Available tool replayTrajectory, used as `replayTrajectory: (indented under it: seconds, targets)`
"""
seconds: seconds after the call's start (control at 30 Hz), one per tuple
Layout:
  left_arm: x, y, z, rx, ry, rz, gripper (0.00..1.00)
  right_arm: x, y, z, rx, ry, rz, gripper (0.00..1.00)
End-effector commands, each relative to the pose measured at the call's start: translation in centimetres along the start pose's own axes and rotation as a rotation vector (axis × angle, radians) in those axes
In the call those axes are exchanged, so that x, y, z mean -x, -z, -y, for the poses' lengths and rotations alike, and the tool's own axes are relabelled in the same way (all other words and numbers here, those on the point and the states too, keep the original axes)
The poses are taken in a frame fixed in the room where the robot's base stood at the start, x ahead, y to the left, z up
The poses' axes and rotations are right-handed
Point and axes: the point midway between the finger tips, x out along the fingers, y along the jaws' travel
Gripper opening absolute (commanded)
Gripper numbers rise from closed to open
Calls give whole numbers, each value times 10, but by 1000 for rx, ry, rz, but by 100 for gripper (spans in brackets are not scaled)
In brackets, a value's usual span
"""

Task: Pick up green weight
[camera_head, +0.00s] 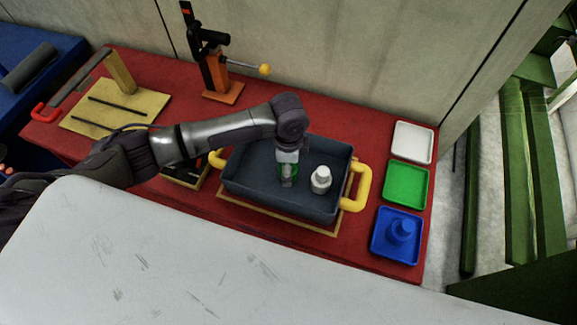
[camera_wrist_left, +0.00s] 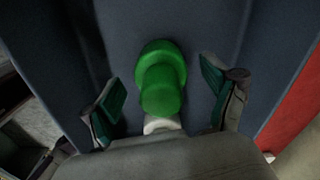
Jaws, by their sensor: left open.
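The green weight (camera_wrist_left: 161,75) stands in the dark grey bin (camera_head: 240,179), a knobbed cylinder seen from above in the left wrist view. In the head view my left gripper (camera_head: 287,180) reaches down into the bin and mostly hides it. In the left wrist view my left gripper (camera_wrist_left: 162,92) is open, with its two green-padded fingers spread on either side of the green weight. Neither finger visibly touches it. A white weight (camera_head: 320,180) stands in the bin just right of the gripper. Its edge also shows in the left wrist view (camera_wrist_left: 162,125). My right gripper is out of view.
The bin has yellow handles (camera_head: 361,187) and sits on a red table (camera_head: 340,125). At right are a white tray (camera_head: 412,142), a green tray (camera_head: 405,184) and a blue tray (camera_head: 379,247) holding a blue weight (camera_head: 402,230). A toggle clamp (camera_head: 215,65) stands behind.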

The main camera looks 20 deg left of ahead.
Motion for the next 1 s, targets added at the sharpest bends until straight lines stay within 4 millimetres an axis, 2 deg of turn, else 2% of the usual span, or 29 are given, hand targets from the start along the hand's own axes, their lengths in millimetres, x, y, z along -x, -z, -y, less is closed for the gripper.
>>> replayTrajectory:
  seconds: [0.2,0.43,0.9,1.0]
  targets:
    - [-23,0,0,-1,0,-1,86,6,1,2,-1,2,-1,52]
    - [-24,0,0,-1,1,0,86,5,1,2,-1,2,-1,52]
    - [-24,0,0,0,2,-1,12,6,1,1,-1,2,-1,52]
    - [-24,0,0,0,2,-1,12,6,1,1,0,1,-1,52]
